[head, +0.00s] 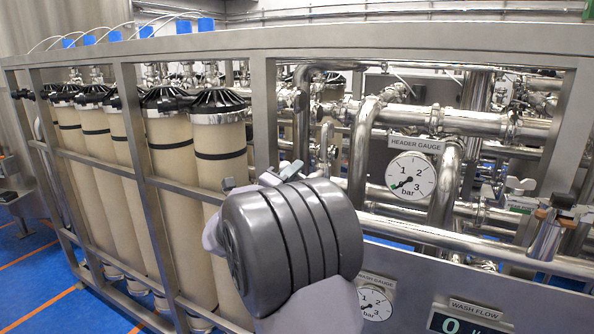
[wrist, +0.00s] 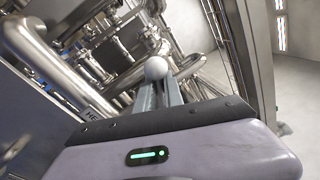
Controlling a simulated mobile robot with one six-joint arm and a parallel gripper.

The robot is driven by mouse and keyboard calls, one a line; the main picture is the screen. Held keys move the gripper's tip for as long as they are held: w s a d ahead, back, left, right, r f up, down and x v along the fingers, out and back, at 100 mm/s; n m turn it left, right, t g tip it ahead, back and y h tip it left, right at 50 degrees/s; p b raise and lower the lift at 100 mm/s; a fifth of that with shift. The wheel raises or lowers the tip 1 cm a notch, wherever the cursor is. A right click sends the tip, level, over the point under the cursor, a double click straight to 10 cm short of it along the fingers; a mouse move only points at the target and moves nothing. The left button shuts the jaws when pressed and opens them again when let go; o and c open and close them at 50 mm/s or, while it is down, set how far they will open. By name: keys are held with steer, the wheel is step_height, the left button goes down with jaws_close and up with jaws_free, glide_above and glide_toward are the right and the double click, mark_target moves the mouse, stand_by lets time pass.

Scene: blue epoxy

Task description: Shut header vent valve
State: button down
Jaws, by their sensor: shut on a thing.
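My gripper (wrist: 156,92) shows in the wrist view, its two grey fingers reaching up from the dark palm. They are shut on a handle with a pale round knob (wrist: 156,68) at their tips. I take this for the header vent valve's handle, but no valve label is readable. The valve body and the handle's angle cannot be made out.
A steel frame rail (head: 330,38) runs across the top, with frame posts below it. Tan filter columns (head: 222,165) stand at left. Steel pipes (head: 470,122) crowd the right. The wash gauge (head: 374,303) and wash flow display (head: 468,322) are below. Blue floor is open at lower left.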

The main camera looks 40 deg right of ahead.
steer(key=shift+w+a+f+n+t+b, duration=0.1)
steer(key=shift+f+n+t+b, duration=0.2)
steer(key=shift+n, duration=0.9)
steer(key=shift+w+f+n+t+b, duration=0.15)
steer(key=shift+f+n+t, duration=0.25)
steer(key=shift+n, duration=0.8)
steer(key=shift+f, duration=0.1)
steer(key=c, duration=1.6)
jaws_free()
steer(key=shift+c, duration=0.2)
steer(key=shift+o, duration=1)
steer(key=shift+a, duration=0.1)
steer(key=shift+w+f, duration=0.1)
steer(key=shift+w, duration=0.05)
steer(key=b+v, duration=0.4)
steer(key=v, duration=1.3)
steer(key=shift+a+r, duration=0.2)
